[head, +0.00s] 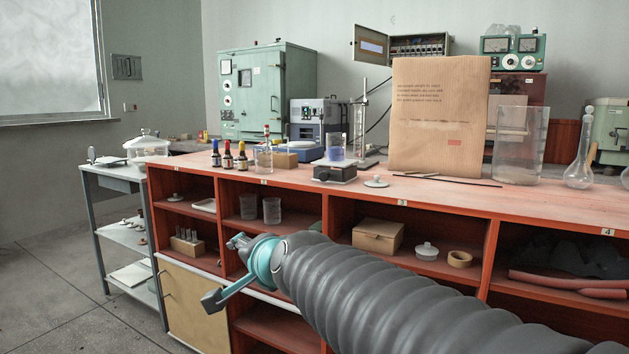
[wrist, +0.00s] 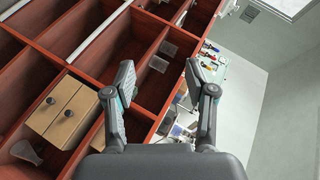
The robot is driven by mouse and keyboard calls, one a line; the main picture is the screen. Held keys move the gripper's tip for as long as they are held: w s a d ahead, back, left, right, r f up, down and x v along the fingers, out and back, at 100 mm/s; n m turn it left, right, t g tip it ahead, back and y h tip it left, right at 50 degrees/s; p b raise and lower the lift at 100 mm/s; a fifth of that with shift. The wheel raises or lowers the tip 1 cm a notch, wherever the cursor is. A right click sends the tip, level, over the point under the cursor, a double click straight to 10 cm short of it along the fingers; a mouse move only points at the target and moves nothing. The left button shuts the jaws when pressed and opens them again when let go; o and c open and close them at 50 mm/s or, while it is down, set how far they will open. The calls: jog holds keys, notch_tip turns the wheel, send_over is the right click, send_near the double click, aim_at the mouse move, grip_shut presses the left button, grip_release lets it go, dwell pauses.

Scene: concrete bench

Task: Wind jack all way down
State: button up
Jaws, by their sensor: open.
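The lab jack (head: 335,174) stands on the orange bench top, left of the large brown paper bag. It is a dark, low block with a pale top plate, and a small dark knob appears on its front. A glass beaker with bluish liquid (head: 336,152) appears to stand on its plate. My gripper (head: 224,270) is well below and left of the jack, in front of the shelves. In the wrist view my gripper (wrist: 159,68) is open, with nothing between its fingers. I cannot make out the jack in the wrist view.
The paper bag (head: 440,118) and a large glass beaker (head: 521,146) stand right of the jack. A small white lid (head: 376,182) and thin rods (head: 447,179) lie near it. Dropper bottles (head: 227,157) stand to the left. The open shelves (head: 325,215) lie below the bench top.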

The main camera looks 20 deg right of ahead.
jog(key=w+d+r+m+t+h, duration=0.1)
jog(key=w+d+r+m+h, duration=0.15)
jog(key=w+m, duration=0.3)
jog(key=w+d+r+m+t+h+b, duration=0.1)
jog(key=w+d+r+m+t+h, duration=0.1)
jog(key=w+r+m, duration=0.3)
jog(key=w+d+r+m+t+h, duration=0.1)
jog(key=w+d+r+m+h, duration=0.2)
jog(key=w+m, duration=0.3)
jog(key=m+g+h, duration=0.6)
jog(key=m+h, duration=0.3)
jog(key=m, duration=1.1)
send_near(323, 176)
jog(key=shift+n, duration=0.25)
jog(key=p+x, duration=0.1)
jog(key=x, duration=0.8)
jog(key=shift+w+d+p, duration=0.15)
jog(key=shift+p, duration=0.15)
jog(key=shift+c, duration=0.3)
grip_shut()
